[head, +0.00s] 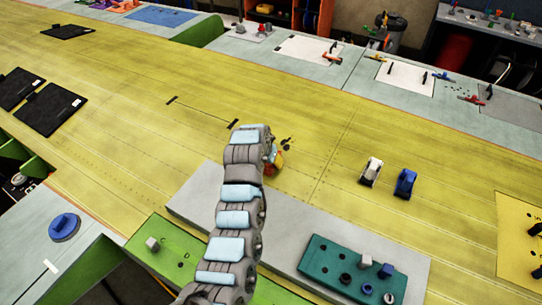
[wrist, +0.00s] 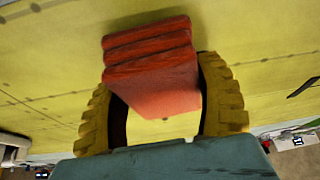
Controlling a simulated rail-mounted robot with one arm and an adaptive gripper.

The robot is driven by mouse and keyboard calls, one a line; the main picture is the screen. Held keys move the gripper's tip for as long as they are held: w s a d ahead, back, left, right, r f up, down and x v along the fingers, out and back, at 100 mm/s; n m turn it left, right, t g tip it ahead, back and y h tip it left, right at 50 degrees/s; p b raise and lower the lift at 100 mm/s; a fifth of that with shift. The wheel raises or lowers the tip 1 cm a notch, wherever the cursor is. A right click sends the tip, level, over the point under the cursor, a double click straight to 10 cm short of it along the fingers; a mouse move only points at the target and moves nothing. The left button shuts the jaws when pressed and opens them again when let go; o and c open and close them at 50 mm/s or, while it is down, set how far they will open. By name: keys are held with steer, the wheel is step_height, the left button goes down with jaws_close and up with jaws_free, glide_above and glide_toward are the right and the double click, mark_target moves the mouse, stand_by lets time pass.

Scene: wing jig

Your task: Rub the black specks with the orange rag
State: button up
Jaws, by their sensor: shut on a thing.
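The orange rag (wrist: 155,80), a folded block with ridged layers, is between the yellow fingers of my gripper (wrist: 158,72) in the wrist view. My gripper is shut on it. In the head view, my gripper (head: 277,160) is mostly hidden behind my arm, with a little of the orange rag (head: 268,170) showing low over the yellow wing skin. The black specks (head: 287,143) form a small cluster on the wing, just beyond and right of my gripper. I cannot tell whether the rag touches the surface.
A white-grey clamp-like item (head: 371,171) and a blue one (head: 405,183) stand on the yellow wing panel (head: 330,110) to the right. A teal tray (head: 330,275) with small parts lies on the grey board (head: 195,190) in front. Black pads (head: 50,110) lie far left.

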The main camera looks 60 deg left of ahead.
steer(key=shift+s+d, duration=0.8)
steer(key=shift+s, duration=0.25)
steer(key=shift+s+d, duration=0.75)
steer(key=shift+s, duration=0.3)
steer(key=shift+r, duration=3)
steer(key=shift+r, duration=1.55)
